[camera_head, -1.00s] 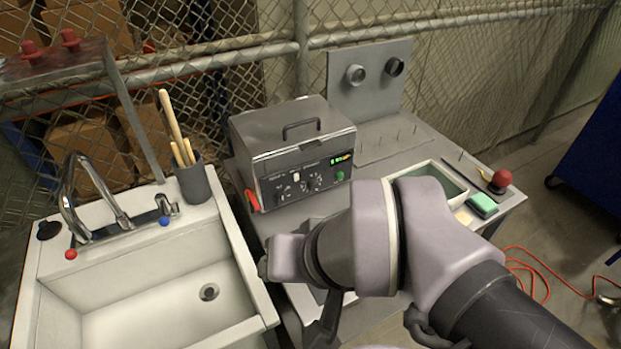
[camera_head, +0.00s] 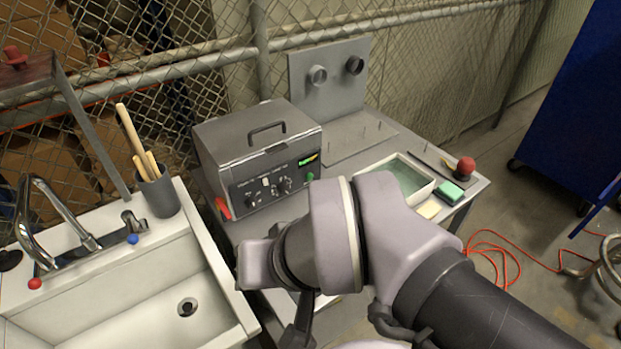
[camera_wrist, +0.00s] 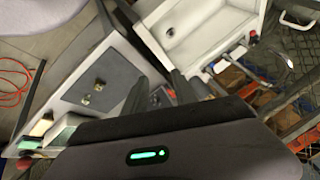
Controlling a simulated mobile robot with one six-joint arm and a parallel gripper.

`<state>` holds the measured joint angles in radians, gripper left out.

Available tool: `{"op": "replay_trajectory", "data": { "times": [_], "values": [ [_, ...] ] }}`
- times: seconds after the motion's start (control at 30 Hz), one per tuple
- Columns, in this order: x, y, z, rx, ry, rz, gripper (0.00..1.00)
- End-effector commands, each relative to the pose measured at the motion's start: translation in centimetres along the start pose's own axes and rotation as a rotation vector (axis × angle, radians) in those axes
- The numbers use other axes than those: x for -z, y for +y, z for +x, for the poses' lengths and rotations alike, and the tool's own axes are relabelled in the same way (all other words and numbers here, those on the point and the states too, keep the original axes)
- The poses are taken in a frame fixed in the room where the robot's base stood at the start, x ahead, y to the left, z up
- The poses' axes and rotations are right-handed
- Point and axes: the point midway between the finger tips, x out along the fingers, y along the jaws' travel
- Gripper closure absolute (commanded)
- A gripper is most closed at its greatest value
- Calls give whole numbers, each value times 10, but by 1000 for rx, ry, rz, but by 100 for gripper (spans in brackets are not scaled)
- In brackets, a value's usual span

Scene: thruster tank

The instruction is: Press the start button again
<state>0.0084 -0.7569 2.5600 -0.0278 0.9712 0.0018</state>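The grey box-shaped machine (camera_head: 255,140) with a top handle stands on the bench in the head view. Its front panel has dark knobs, a lit green display (camera_head: 307,160) and a round green button (camera_head: 310,176) near the right edge, just above my arm. The button has no readable label. A red part (camera_head: 223,209) shows at the panel's lower left. My gripper (camera_wrist: 159,77) shows in the wrist view with its two dark fingers apart and nothing visible between them. It points down toward the bench and sink side, away from the panel. The button is not visible in the wrist view.
A white sink (camera_head: 130,300) with a chrome faucet (camera_head: 50,230) is at left, beside a cup of wooden-handled tools (camera_head: 158,195). An orange cable (camera_head: 490,250) lies on the floor.

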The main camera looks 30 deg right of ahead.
Motion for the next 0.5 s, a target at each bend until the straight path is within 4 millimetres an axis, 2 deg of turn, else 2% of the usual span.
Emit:
{"op": "replay_trajectory", "data": {
  "times": [0.03, 0.13, 0.5],
  "values": [
    [0, 0, 0, 0, 0, 0, 79],
    [0, 0, 0, 0, 0, 0, 99],
    [0, 0, 0, 0, 0, 0, 100]
  ]
}}
